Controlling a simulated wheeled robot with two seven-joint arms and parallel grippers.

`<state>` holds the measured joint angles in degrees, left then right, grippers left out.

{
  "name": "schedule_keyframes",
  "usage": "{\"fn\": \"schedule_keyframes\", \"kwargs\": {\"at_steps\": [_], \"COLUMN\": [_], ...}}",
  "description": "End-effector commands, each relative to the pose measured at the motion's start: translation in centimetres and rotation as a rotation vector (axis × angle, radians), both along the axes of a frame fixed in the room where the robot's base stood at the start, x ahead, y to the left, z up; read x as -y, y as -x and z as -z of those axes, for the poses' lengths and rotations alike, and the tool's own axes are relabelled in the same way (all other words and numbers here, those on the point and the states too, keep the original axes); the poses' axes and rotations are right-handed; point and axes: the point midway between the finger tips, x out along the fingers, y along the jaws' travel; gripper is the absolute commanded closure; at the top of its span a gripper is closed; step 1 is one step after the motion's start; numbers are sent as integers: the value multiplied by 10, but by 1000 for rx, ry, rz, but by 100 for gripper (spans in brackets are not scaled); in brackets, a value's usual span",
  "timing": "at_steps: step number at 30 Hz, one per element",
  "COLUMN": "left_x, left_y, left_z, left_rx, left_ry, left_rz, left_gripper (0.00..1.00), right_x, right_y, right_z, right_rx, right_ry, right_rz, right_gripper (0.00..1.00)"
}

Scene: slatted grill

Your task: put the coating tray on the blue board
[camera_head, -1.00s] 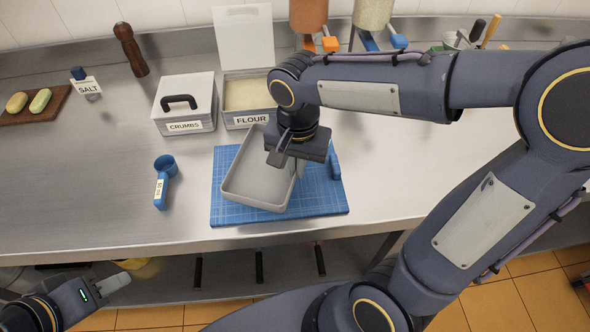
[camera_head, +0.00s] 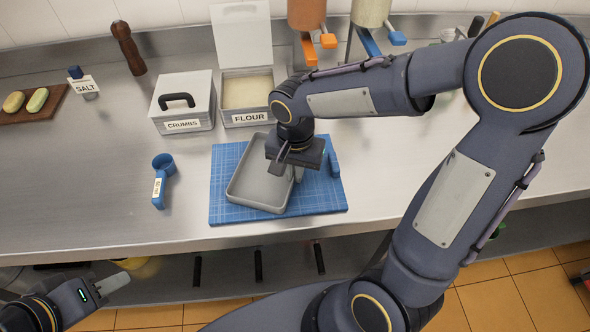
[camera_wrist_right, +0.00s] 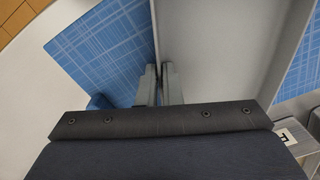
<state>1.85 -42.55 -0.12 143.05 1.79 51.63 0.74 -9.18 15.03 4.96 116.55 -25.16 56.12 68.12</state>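The grey coating tray (camera_head: 256,188) is over the blue board (camera_head: 228,213), within its outline in the head view. It looks nearly level; I cannot tell whether it touches the board. My right gripper (camera_head: 292,166) is above the tray's right wall. In the right wrist view the tray (camera_wrist_right: 200,50) fills the middle, and the fingers (camera_wrist_right: 160,82) are closed on its wall, with the blue board (camera_wrist_right: 105,45) beyond. My left gripper (camera_head: 112,285) is at the lower left, away from the tray, below the counter's front edge; its finger opening is unclear.
A blue scoop (camera_head: 160,182) lies left of the board. The crumbs box (camera_head: 183,100) and open flour box (camera_head: 247,92) stand behind it. A small blue item (camera_head: 333,163) is at the board's right edge. Bare counter (camera_head: 90,190) lies to the left.

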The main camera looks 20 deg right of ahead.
Motion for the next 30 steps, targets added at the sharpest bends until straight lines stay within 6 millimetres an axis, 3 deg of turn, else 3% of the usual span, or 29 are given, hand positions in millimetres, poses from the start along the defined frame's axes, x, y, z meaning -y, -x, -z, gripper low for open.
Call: {"fn": "schedule_keyframes", "kwargs": {"at_steps": [4, 16, 30], "left_x": [0, 0, 0], "left_y": [0, 0, 0], "left_z": [-1, -4, -9], "left_rx": [0, 1, 0], "left_ry": [0, 0, 0], "left_rz": [0, 0, 0], "left_gripper": [64, 64, 64], "right_x": [0, 0, -1], "right_y": [0, -1, -1], "right_z": [0, -11, -104], "right_rx": [-1, 3, 5], "right_ry": [-1, 0, -3], "right_rz": [0, 0, 1], "right_gripper": [76, 76, 76]}}
